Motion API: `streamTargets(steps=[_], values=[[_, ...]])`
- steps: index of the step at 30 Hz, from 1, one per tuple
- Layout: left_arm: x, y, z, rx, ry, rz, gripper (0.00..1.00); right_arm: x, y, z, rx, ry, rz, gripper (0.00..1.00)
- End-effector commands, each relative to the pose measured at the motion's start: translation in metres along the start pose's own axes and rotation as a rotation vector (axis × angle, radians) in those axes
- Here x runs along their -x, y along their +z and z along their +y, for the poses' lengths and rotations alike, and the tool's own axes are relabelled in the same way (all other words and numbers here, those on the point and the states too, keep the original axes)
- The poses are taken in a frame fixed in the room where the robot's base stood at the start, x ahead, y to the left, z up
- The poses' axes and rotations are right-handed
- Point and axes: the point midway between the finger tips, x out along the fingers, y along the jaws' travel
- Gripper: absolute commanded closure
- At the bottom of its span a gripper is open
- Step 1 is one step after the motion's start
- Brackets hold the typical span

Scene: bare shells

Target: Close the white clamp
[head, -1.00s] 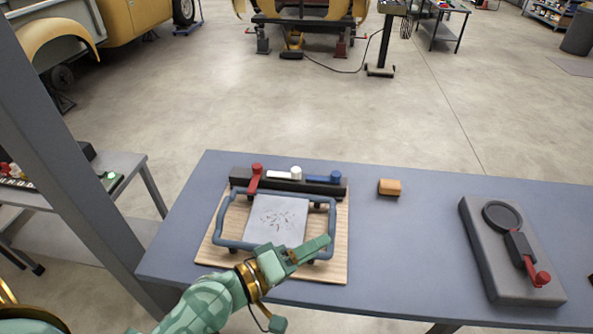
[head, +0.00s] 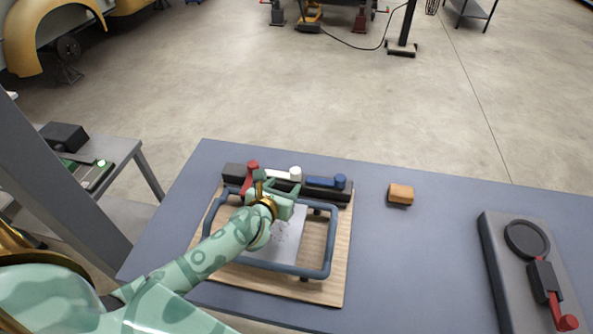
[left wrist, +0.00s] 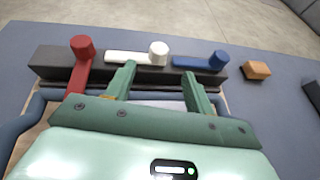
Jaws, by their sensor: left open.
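The white clamp (head: 293,174) is on the dark bar at the back of the wooden board, between the red and blue clamps. Its lever lies along the bar with its knob at the right end; it also shows in the left wrist view (left wrist: 158,53). My left gripper (head: 280,187) is open just in front of the white clamp and above the board. In the left wrist view its fingers (left wrist: 162,72) point at the bar, with the white knob between and beyond the tips. Contact cannot be told. My right gripper is out of view.
The red clamp (left wrist: 80,65) points forward from the bar; the blue clamp (left wrist: 205,62) lies along it. A blue-grey frame (head: 325,250) surrounds a pale sheet (head: 287,243) on the board (head: 340,280). An orange block (head: 401,193) and a grey fixture (head: 500,260) are to the right.

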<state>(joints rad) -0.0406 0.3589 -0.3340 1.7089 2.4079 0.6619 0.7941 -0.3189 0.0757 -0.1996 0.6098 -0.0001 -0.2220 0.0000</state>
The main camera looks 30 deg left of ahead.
Motion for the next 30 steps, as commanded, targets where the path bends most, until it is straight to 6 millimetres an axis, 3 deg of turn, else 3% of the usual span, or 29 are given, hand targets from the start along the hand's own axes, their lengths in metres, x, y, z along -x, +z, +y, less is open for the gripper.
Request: streamTargets(steps=[6, 12, 17, 25, 26, 30], values=[[-0.058, -0.001, 0.0, -0.002, 0.002, -0.002, 0.47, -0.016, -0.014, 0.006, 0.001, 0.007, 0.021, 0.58], [-0.092, -0.002, 0.0, -0.003, 0.0, -0.002, 0.47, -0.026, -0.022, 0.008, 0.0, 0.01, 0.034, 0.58], [-0.104, 0.0, 0.0, -0.004, 0.0, -0.002, 0.47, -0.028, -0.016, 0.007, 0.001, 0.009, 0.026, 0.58], [-0.105, 0.001, 0.0, -0.004, -0.001, -0.002, 0.47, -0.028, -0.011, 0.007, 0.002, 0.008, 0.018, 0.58], [-0.105, 0.001, 0.0, -0.004, -0.001, -0.002, 0.49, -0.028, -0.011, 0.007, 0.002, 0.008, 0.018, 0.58], [-0.105, 0.001, 0.0, -0.004, -0.001, -0.002, 0.88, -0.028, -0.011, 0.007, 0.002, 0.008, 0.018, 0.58]])
